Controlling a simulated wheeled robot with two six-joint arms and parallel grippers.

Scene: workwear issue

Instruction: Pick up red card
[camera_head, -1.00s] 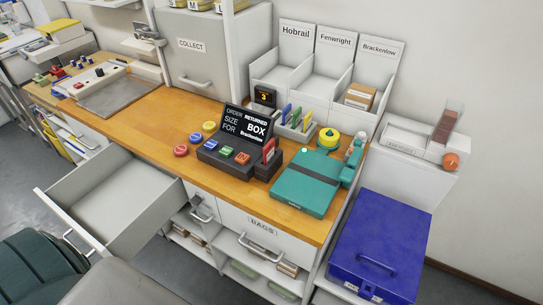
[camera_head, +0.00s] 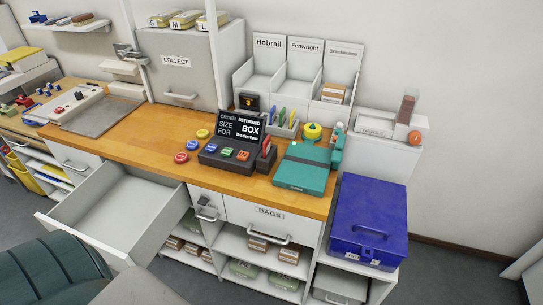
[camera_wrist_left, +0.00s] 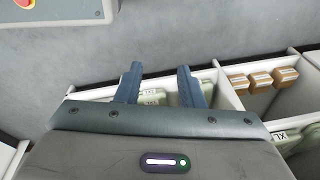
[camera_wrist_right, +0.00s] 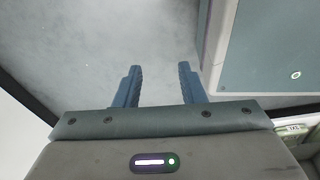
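A red card (camera_head: 266,148) stands upright at the right end of the dark order terminal (camera_head: 215,160) on the wooden counter. Its lower part is hidden in the terminal. A rack (camera_head: 289,131) behind it holds blue, green and yellow cards. Neither gripper shows in the head view, so both are away from the card. My left gripper (camera_wrist_left: 160,85) is open and empty, pointing down above the floor and low shelves. My right gripper (camera_wrist_right: 157,85) is open and empty above grey floor.
An open, empty drawer (camera_head: 120,207) juts out at the left. A teal device (camera_head: 303,170) sits right of the terminal, with a yellow roll (camera_head: 312,131) behind. A blue box (camera_head: 369,215) stands at the far right. The counter left of the coloured buttons has free room (camera_head: 140,132).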

